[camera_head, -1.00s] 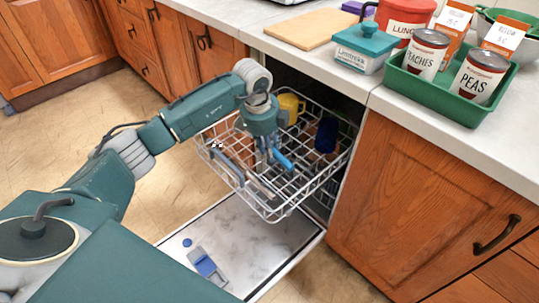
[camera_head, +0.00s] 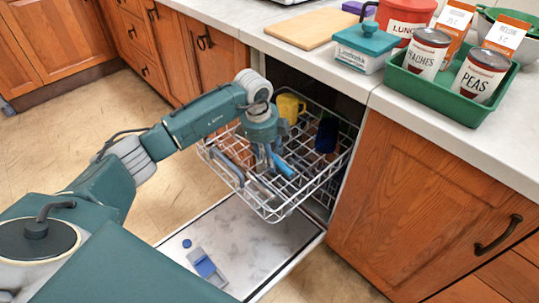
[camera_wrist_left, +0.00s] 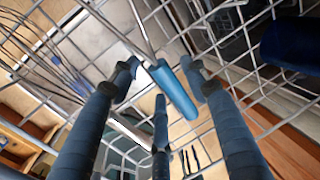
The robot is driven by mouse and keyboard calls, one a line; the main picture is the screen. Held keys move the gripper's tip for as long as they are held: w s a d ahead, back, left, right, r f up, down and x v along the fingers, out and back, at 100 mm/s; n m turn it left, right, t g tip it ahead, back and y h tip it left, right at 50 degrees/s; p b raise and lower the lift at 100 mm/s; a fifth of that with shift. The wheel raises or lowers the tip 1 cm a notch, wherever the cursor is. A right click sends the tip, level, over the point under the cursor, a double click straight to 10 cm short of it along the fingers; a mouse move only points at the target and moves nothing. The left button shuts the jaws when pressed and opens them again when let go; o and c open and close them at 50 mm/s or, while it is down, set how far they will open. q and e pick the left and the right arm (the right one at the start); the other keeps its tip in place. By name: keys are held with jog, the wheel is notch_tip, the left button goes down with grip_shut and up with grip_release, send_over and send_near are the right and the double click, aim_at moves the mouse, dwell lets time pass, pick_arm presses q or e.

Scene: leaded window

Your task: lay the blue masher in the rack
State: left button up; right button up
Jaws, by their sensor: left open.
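The blue masher (camera_head: 281,166) lies in the white wire dishwasher rack (camera_head: 268,214). Its bright blue handle shows beside my left fingers; the head end is hard to make out. My left gripper (camera_head: 268,158) is over the rack, pointing down. In the left wrist view the fingers (camera_wrist_left: 160,95) are spread, with the masher's handle (camera_wrist_left: 176,92) between them and apart from the finger pads as far as I can see. A metal shaft (camera_wrist_left: 144,32) runs up from the handle. My right gripper is out of view.
A yellow mug (camera_head: 290,106) and a dark blue cup (camera_head: 326,135) stand at the back of the rack. The open dishwasher door (camera_head: 262,235) lies below. The counter holds a cutting board (camera_head: 313,28), a teal-lidded box (camera_head: 362,48) and a green tray (camera_head: 436,94) with cans.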

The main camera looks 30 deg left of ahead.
pick_arm(q)
jog(key=shift+r, duration=0.5)
notch_tip(320, 180, up, 11)
jog(key=s+p, duration=0.1)
jog(key=s, duration=0.1)
jog(key=shift+a, duration=0.45)
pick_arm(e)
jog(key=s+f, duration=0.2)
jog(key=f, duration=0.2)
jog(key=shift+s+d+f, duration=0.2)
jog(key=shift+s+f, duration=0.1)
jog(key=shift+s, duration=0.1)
